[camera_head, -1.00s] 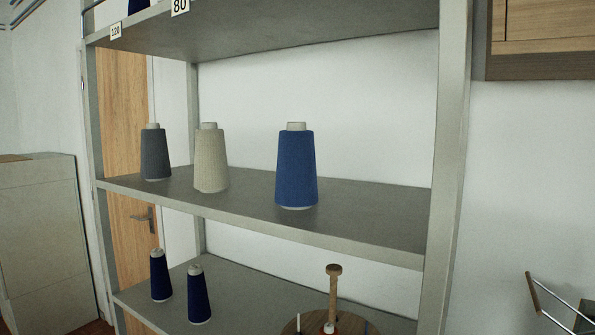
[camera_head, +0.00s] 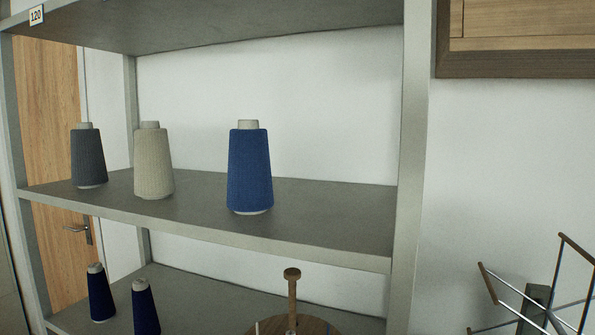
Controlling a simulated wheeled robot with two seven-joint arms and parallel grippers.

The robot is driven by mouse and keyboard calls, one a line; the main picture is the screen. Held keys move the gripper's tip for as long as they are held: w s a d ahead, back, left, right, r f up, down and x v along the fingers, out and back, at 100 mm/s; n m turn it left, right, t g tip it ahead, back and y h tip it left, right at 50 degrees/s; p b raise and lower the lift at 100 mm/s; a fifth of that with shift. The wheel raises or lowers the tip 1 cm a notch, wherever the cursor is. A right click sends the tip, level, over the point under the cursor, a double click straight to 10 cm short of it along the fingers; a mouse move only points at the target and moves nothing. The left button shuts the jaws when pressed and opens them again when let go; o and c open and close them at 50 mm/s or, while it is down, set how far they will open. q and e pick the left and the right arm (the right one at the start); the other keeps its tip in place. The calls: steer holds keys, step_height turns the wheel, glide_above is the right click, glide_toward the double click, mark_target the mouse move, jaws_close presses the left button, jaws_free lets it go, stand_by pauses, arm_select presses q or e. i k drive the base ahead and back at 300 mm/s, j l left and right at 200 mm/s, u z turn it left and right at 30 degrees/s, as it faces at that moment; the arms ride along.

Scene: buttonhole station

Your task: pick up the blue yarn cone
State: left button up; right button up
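The blue yarn cone (camera_head: 249,172) stands upright on the middle shelf (camera_head: 330,216), close to its front edge. It has a pale tip on top and a pale rim at its base. A cream cone (camera_head: 153,164) and a dark grey cone (camera_head: 88,158) stand to its left on the same shelf. Neither of my grippers shows in this view.
Two navy cones (camera_head: 146,308) (camera_head: 100,294) and a round wooden stand with a peg (camera_head: 292,290) are on the shelf below. The upper shelf (camera_head: 230,22) hangs over the cones. A shelf post (camera_head: 409,160) rises at right. A spoked metal frame (camera_head: 540,310) stands lower right.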

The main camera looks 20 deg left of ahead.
mark_target(250, 192)
steer(key=u, duration=0.75)
